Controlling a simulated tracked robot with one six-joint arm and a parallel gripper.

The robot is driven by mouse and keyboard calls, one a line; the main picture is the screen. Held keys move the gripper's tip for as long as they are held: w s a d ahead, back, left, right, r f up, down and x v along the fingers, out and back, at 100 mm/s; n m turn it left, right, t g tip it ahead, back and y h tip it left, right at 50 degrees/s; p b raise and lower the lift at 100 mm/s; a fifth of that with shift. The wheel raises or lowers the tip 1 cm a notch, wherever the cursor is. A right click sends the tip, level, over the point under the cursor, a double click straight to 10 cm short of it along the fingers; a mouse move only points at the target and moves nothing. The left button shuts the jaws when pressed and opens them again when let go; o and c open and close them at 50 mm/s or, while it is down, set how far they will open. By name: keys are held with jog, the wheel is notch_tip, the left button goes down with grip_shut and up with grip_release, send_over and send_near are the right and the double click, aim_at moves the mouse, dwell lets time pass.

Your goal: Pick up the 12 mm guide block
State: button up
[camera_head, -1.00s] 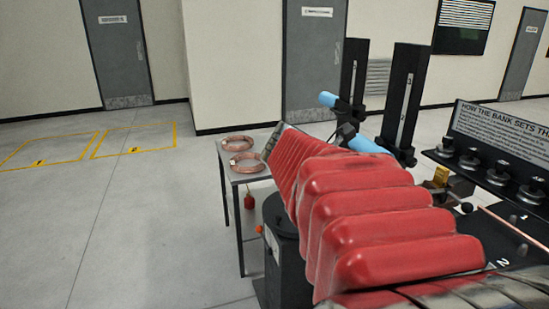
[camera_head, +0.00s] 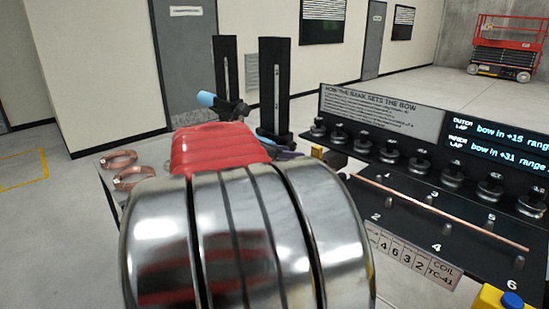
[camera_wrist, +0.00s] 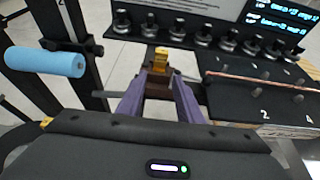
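My gripper (camera_wrist: 156,108) has two purple fingers, spread apart with nothing visibly held between them. A small dark brown block with a yellow top (camera_wrist: 161,62) shows beyond and between the fingertips in the wrist view. The yellow part also shows in the head view (camera_head: 317,151), just right of the purple of my gripper. I cannot read a size mark on it, so I cannot tell whether it is the 12 mm guide block. Whether the fingertips touch it is unclear. My red-sleeved, shiny arm hides much of the bench in the head view.
A black bank with several silver knobs (camera_head: 390,151) stands behind. A copper tube (camera_head: 440,212) lies across a numbered board with pegs. Black uprights (camera_head: 274,88) and a light blue roller (camera_wrist: 45,62) stand left. Copper coils (camera_head: 133,177) lie on a side table.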

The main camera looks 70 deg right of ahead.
jog(key=shift+x, duration=2.8)
jog(key=shift+x, duration=2.6)
jog(key=shift+s, duration=0.15)
jog(key=shift+r, duration=0.1)
grip_shut()
